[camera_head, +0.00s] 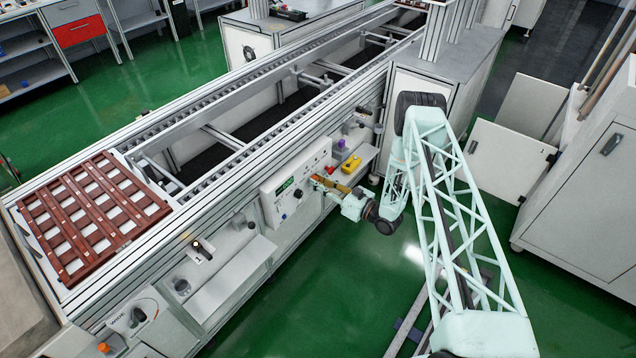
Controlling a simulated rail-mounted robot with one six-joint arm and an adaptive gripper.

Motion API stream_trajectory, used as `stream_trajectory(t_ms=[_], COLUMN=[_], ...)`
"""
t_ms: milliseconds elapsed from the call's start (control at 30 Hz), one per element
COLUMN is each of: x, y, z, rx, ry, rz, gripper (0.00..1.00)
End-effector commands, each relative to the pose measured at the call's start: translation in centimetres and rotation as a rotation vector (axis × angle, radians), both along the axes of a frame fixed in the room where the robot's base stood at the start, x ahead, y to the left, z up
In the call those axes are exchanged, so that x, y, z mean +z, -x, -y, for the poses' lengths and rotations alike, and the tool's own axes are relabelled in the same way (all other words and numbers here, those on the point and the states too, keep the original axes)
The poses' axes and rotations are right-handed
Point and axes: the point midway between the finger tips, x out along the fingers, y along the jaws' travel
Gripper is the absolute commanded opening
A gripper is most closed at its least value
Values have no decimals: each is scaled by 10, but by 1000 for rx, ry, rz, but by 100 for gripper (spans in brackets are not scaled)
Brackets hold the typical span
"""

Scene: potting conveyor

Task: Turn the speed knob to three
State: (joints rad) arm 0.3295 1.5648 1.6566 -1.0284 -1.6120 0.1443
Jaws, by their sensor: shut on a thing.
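The control panel (272,208) is a light box on the front side of the conveyor, with a small green display (285,187). A dark round control (298,193) shows on its face below the display. My gripper (318,180) reaches the panel's right part from the right, with its orange-brown fingers against the face. It is shut on a control there, which I take to be the speed knob. The fingers hide that knob, so its pointer and setting cannot be read. The digits on the display are too small to read.
The conveyor (243,158) runs diagonally, with a brown slatted tray (92,211) at its near left end. A yellow button box (351,164) and a purple item (340,144) sit right of the panel. A shelf (233,276) juts out below left. Green floor (290,318) is open in front.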

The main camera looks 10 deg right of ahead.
Motion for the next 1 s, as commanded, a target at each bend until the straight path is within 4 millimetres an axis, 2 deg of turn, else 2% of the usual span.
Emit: stream_trajectory(t_ms=[167,200,367,767,1000], x=[0,0,0,0,0], y=[0,0,0,2,11], z=[0,0,0,1,11], rx=[0,0,0,0,-2], ry=[0,1,0,0,0], rz=[-1,-1,0,0,0], gripper=[11,22,35,35,35])
